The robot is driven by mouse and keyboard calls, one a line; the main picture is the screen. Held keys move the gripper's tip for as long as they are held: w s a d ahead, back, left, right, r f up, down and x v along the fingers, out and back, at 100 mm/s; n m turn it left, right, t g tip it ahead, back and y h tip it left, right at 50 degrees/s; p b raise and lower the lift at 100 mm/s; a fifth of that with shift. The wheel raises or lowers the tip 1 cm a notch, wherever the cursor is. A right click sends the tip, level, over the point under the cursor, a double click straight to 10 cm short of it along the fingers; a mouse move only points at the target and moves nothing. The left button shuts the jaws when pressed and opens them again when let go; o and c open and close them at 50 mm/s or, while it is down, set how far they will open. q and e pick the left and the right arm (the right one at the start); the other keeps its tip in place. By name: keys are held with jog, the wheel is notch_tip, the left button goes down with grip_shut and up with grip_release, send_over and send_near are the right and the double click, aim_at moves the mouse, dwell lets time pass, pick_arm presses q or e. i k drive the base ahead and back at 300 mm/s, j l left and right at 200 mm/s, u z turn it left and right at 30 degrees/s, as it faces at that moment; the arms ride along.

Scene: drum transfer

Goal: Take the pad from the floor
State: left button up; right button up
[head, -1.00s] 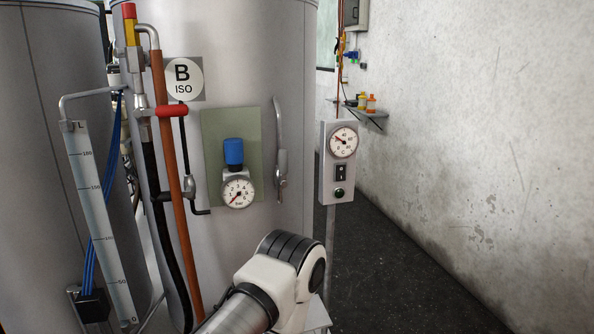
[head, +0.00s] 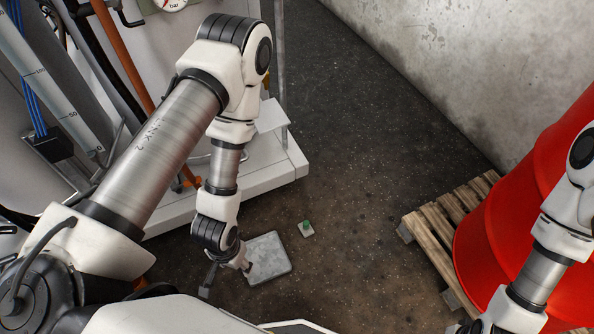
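A flat, light grey square pad (head: 270,258) with rounded corners lies on the dark floor, just right of my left gripper. My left gripper (head: 226,279) points down at the pad's left edge, with its fingers spread apart. One finger is left of the pad, and the other overlaps the pad's left edge in the picture. I cannot tell whether it touches the pad. My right gripper (head: 468,328) is at the bottom edge, mostly cut off by the frame, and its fingers cannot be made out.
A red drum (head: 520,215) stands on a wooden pallet (head: 432,222) at the right. A light equipment base (head: 285,172) stands behind the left arm. The floor between base and pallet is clear.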

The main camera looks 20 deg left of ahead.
aim_at(306, 229)
jog(key=u, duration=1.25)
jog(key=i+l+u, duration=0.1)
jog(key=l, duration=0.5)
jog(key=i+l+u, duration=0.15)
jog(key=l, duration=0.45)
jog(key=l+u, duration=0.1)
jog(key=l, duration=0.5)
jog(key=i, duration=0.05)
